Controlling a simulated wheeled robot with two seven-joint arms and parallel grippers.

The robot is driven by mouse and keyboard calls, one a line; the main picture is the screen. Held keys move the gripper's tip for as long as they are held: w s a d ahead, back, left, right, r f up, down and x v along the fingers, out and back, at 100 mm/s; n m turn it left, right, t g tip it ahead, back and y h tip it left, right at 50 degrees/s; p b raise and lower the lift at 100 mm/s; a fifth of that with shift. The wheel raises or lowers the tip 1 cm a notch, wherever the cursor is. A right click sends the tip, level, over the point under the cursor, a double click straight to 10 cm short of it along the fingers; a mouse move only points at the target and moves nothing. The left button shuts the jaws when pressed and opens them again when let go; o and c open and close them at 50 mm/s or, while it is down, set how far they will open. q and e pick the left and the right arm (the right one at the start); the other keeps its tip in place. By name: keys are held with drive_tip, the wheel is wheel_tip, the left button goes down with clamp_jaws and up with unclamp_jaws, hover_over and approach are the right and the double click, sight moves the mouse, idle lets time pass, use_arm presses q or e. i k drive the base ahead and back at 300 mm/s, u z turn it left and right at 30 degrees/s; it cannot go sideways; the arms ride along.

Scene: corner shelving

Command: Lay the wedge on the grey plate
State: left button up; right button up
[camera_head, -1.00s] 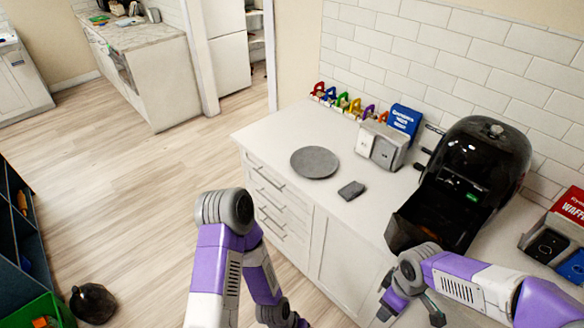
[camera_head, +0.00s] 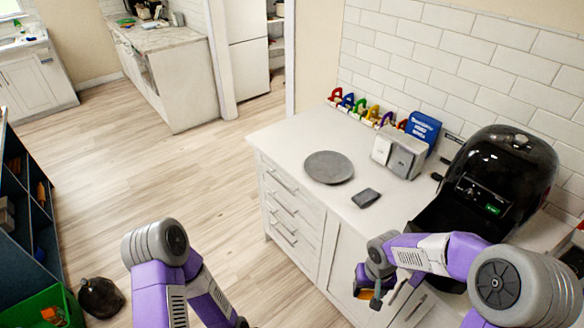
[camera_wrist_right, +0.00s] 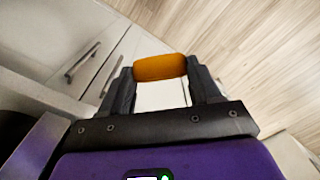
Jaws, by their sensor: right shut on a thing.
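The grey plate (camera_head: 328,167), round and flat, lies bare on the white counter in the head view. My right gripper (camera_head: 367,289) is in front of the counter's front edge, lower in the picture than the plate and to its right. In the right wrist view, my right gripper (camera_wrist_right: 160,72) is shut on an orange piece (camera_wrist_right: 160,67) with a rounded edge, apparently the wedge. Its full shape is hidden; a bit of orange (camera_head: 366,294) shows in the head view. My left arm is at the lower left, its gripper out of view.
A small dark grey block (camera_head: 366,198) lies on the counter right of the plate. Behind stand a grey two-part box (camera_head: 400,152), a blue box (camera_head: 424,127) and several coloured clips (camera_head: 360,108). A black appliance (camera_head: 500,175) stands at right. The counter around the plate is clear.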

sight(328, 169)
drive_tip(key=u, duration=1.5)
drive_tip(key=i, duration=1.5)
drive_tip(key=z, duration=2)
drive_tip(key=i, duration=0.95)
drive_tip(key=u, duration=0.05)
